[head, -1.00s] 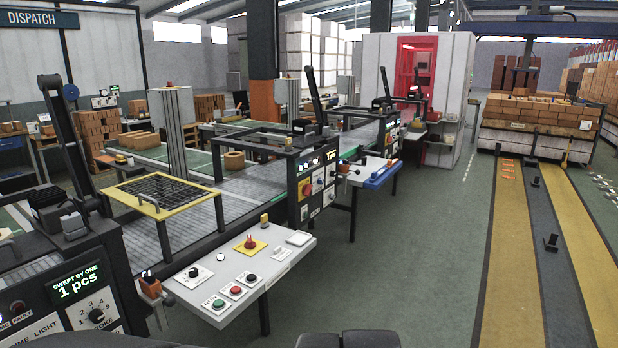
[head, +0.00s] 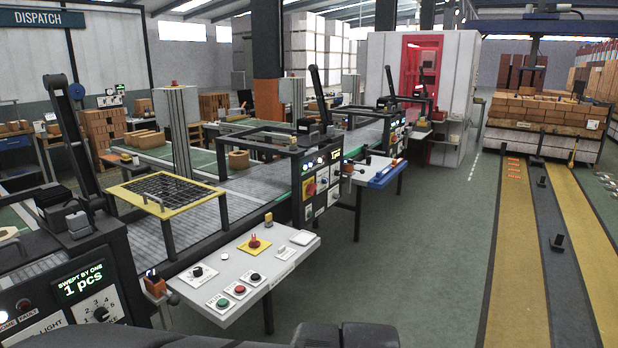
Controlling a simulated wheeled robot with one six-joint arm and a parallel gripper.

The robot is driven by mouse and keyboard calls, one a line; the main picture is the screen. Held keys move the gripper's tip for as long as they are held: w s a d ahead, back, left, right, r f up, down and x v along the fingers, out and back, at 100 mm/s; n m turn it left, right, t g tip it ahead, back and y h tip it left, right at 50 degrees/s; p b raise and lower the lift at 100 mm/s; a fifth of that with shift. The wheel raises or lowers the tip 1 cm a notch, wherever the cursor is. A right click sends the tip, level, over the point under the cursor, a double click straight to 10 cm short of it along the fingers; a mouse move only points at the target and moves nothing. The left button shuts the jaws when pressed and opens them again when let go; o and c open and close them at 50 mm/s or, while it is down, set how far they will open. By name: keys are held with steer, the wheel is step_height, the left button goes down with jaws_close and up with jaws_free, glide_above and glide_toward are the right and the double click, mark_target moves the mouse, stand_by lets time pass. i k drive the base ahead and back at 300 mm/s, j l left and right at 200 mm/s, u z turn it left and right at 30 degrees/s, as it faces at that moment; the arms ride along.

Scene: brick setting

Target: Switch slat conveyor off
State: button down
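A grey slatted conveyor (head: 240,187) runs from the left foreground toward the back. In front of it a light grey control desk (head: 288,262) carries a green button (head: 221,301), a red button (head: 240,289) and a black button (head: 255,276), each on a white plate. A black knob (head: 198,271) sits further left on the desk. A red mushroom button (head: 253,241) stands on a yellow plate near the back edge. The labels are too small to read. My gripper is not recognisable in view; only dark parts of my own body show at the bottom edge.
A yellow-framed mesh guard (head: 133,187) covers part of the line. A black machine (head: 75,290) with a "1 pcs" display stands at left. A black control box (head: 321,180) stands beyond the desk. Green floor (head: 425,255) right of the desk is clear.

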mark_target(254, 243)
steer(key=i+u, duration=0.1)
steer(key=i, duration=0.75)
steer(key=i+l, duration=0.2)
steer(key=i, duration=0.65)
steer(key=j+u, duration=0.05)
